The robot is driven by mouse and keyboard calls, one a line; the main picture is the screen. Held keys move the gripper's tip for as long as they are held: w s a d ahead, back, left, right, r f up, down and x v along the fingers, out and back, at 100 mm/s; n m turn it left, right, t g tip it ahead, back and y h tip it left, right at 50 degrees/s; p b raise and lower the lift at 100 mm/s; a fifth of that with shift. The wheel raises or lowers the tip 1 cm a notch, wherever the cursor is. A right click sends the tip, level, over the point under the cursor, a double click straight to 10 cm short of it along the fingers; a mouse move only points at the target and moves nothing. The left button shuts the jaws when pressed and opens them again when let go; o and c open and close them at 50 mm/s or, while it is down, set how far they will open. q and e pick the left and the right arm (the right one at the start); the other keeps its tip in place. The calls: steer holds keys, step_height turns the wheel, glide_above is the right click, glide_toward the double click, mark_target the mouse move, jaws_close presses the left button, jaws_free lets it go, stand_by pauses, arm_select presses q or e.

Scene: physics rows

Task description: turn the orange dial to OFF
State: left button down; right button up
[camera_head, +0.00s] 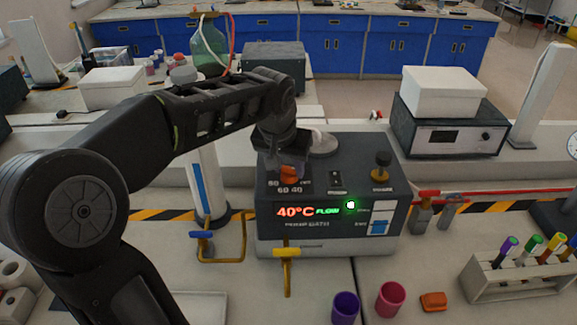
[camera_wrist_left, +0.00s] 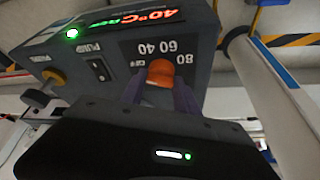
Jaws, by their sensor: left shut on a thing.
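The orange dial (camera_head: 289,172) sits on the sloped top of the dark grey pump bath (camera_head: 330,225), at its left side. Labels 80, 60, 40 and OFF ring the dial; the display reads 40°C FLOW in orange and green, with a green light lit. My left gripper (camera_head: 287,165) comes down from above and is shut on the dial. In the left wrist view the dial (camera_wrist_left: 160,73) sits between the two fingers (camera_wrist_left: 158,92). Which label its pointer faces cannot be made out. My right gripper is not in view.
A black-yellow knob (camera_head: 381,166) and a switch (camera_head: 336,181) share the top. Purple and pink cups (camera_head: 391,299) and a test-tube rack (camera_head: 505,283) stand at right front.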

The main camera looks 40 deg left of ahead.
arm_select(q)
steer(key=c, duration=0.9)
jaws_free()
steer(key=v, duration=0.7)
steer(key=shift+s+r+b, duration=0.2)
steer(key=shift+r+b, duration=0.15)
steer(key=shift+b, duration=0.1)
steer(key=shift+d, duration=0.1)
